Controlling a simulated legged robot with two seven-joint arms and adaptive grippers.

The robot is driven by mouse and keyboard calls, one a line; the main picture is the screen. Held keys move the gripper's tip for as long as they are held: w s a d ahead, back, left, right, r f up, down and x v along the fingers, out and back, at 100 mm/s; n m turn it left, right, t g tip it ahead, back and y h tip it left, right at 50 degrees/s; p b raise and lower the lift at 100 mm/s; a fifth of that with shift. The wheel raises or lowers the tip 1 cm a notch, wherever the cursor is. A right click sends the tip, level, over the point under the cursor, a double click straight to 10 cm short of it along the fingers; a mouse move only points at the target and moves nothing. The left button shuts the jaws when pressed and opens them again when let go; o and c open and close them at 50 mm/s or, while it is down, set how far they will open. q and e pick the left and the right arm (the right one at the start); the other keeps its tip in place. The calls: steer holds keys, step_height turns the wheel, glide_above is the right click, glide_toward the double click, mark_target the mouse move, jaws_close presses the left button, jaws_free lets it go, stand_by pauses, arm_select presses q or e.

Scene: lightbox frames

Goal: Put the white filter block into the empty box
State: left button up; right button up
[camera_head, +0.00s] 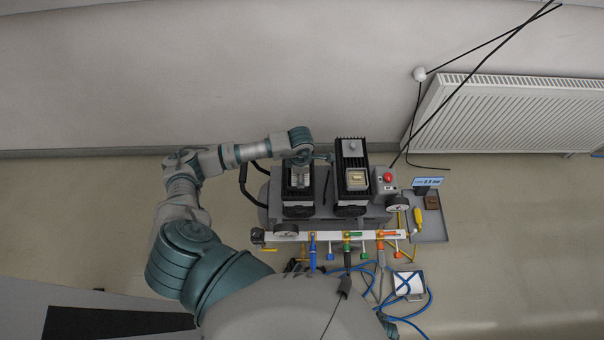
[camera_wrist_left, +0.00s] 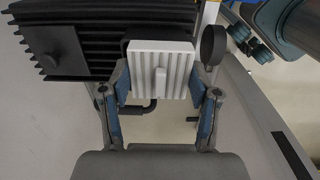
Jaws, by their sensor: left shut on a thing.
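In the head view my left gripper (camera_head: 301,160) reaches down over the left black box (camera_head: 298,211). The block (camera_head: 299,177) shows there as a pale ribbed patch at that box's top; I cannot tell whether it is inside or above. The right black box (camera_head: 351,211) has a light square opening with a small beige piece in it. My right gripper is not in view.
Both boxes stand on a grey cart (camera_head: 325,217) with a red button (camera_head: 388,177) at its right. A rail (camera_head: 335,236) with coloured handles runs in front. Blue cables (camera_head: 412,310) lie on the floor. A radiator (camera_head: 505,113) stands by the wall.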

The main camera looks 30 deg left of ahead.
arm_select(q)
steer(key=shift+a+f, duration=0.6)
steer(key=shift+a, duration=0.2)
steer(key=o, duration=0.7)
steer(key=shift+a, duration=0.1)
steer(key=o, duration=0.3)
steer(key=shift+d+r, duration=0.35)
steer(key=shift+d, duration=0.4)
steer(key=r, duration=0.5)
steer(key=a+r, duration=0.1)
steer(key=r, duration=0.1)
steer(key=shift+w+r, duration=0.1)
steer(key=shift+r, duration=0.05)
steer(key=r, duration=0.2)
steer(key=d+r, duration=0.1)
steer(key=shift+r, duration=0.35)
steer(key=shift+d+r, duration=0.25)
steer(key=shift+r, duration=0.1)
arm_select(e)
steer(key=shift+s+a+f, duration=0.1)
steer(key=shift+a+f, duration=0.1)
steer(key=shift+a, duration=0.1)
